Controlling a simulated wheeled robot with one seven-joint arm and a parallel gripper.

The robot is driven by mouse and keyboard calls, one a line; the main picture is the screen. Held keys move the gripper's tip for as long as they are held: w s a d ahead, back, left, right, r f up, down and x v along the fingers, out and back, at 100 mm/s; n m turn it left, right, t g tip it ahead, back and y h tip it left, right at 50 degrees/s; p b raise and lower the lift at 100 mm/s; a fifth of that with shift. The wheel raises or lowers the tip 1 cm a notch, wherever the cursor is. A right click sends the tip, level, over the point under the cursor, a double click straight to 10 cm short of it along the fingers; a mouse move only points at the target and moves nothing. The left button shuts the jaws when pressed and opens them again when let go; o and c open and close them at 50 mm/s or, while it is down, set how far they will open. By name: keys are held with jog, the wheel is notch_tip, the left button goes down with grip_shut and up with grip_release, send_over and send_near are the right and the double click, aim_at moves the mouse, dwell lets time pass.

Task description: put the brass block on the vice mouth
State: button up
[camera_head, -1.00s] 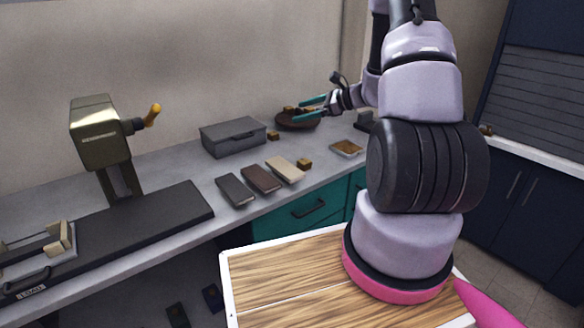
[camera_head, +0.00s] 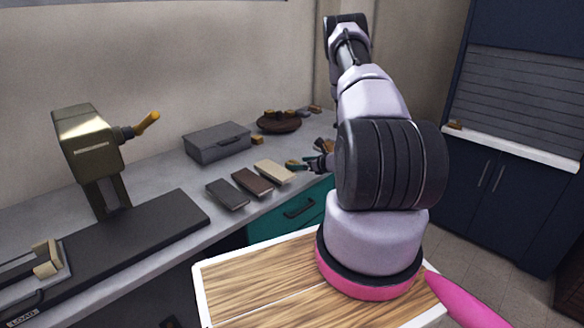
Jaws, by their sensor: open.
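My gripper (camera_head: 299,165), with teal fingers, is low over the bench just right of the tan slab. It looks open; the small brass block seen there earlier is hidden at the fingers, and I cannot tell whether they touch it. Another small brass block (camera_head: 257,140) sits by the grey case. Several brass-coloured pieces are on the round brown dish (camera_head: 279,125). A fixture with a pale jaw (camera_head: 47,259) is at the far left, cut by the frame; I cannot tell whether it is the vice.
Dark, brown and tan slabs (camera_head: 273,172) lie in a row left of my gripper. The grey case (camera_head: 217,143) stands behind them. A brass-coloured machine with an orange handle (camera_head: 91,145) stands over a long black plate (camera_head: 150,235). My arm hides the bench's right part.

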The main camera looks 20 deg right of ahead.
aim_at(293, 163)
jog(key=x, duration=0.5)
jog(key=shift+w+d+f, duration=0.1)
jog(key=shift+w+d, duration=0.05)
jog(key=shift+w, duration=0.05)
grip_shut()
